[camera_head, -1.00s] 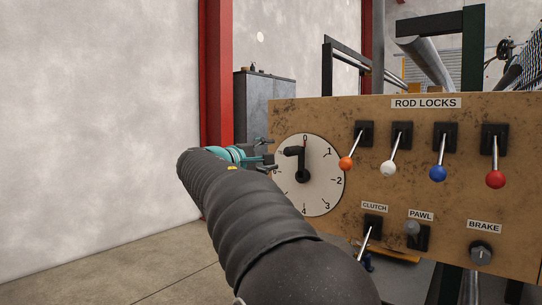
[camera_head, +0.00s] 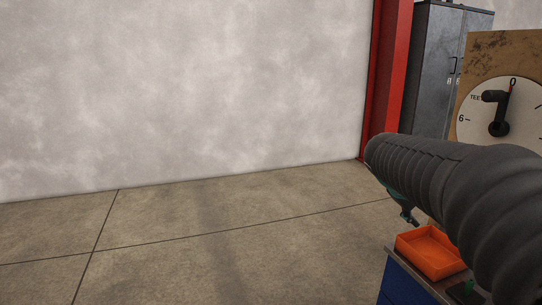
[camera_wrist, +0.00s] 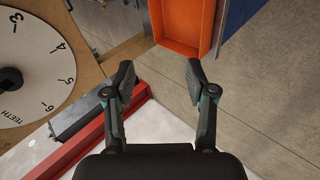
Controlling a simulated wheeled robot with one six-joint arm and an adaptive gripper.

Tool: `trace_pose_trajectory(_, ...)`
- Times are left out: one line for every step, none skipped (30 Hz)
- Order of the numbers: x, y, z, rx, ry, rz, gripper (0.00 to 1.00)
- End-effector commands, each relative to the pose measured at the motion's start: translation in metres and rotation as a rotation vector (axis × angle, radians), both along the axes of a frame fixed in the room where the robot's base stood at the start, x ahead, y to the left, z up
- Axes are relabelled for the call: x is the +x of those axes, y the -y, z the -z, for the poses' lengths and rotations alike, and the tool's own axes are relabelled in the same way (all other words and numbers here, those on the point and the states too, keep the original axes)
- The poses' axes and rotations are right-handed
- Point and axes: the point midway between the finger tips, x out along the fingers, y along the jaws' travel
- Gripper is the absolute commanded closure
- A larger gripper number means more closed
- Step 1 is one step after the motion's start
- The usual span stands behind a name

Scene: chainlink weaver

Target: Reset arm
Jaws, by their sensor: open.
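My gripper (camera_wrist: 158,85) is open and empty in the wrist view, its two dark fingers spread apart. In the head view, part of my gripper (camera_head: 408,214) shows below my dark ribbed arm, near an orange tray. The white dial (camera_head: 527,100) on the tan panel (camera_head: 497,52) is at the right edge, with its black handle (camera_head: 497,112) and red pointer near 0. The dial also shows at the left of the wrist view (camera_wrist: 32,45). My gripper is apart from the dial. The rest of the panel is out of the head view or behind my arm.
The orange tray (camera_head: 432,252) sits on a blue unit (camera_head: 405,282) at the lower right; it shows at the top of the wrist view (camera_wrist: 187,48). A red column (camera_head: 392,70) and grey cabinet (camera_head: 439,60) stand behind. The concrete floor (camera_head: 190,240) at left is clear.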

Motion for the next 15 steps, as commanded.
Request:
trace_pose_trajectory(-0.022,-0.018,0.017,0.088,0.008,0.012,0.44)
trace_pose_trajectory(-0.034,-0.029,0.027,0.145,0.015,0.020,0.44)
trace_pose_trajectory(-0.051,-0.045,0.040,0.218,0.023,0.034,0.44)
trace_pose_trajectory(-0.063,-0.057,0.050,0.274,0.029,0.045,0.44)
trace_pose_trajectory(-0.076,-0.068,0.058,0.324,0.035,0.055,0.44)
trace_pose_trajectory(-0.091,-0.083,0.069,0.390,0.044,0.068,0.44)
trace_pose_trajectory(-0.103,-0.093,0.076,0.436,0.051,0.077,0.44)
trace_pose_trajectory(-0.114,-0.103,0.082,0.480,0.056,0.087,0.44)
trace_pose_trajectory(-0.129,-0.116,0.090,0.535,0.064,0.099,0.44)
trace_pose_trajectory(-0.140,-0.125,0.096,0.576,0.070,0.107,0.44)
trace_pose_trajectory(-0.151,-0.134,0.102,0.612,0.076,0.114,0.44)
trace_pose_trajectory(-0.164,-0.145,0.108,0.659,0.085,0.122,0.44)
trace_pose_trajectory(-0.173,-0.152,0.112,0.688,0.092,0.126,0.44)
trace_pose_trajectory(-0.183,-0.158,0.116,0.715,0.097,0.129,0.44)
trace_pose_trajectory(-0.194,-0.166,0.120,0.746,0.105,0.130,0.44)
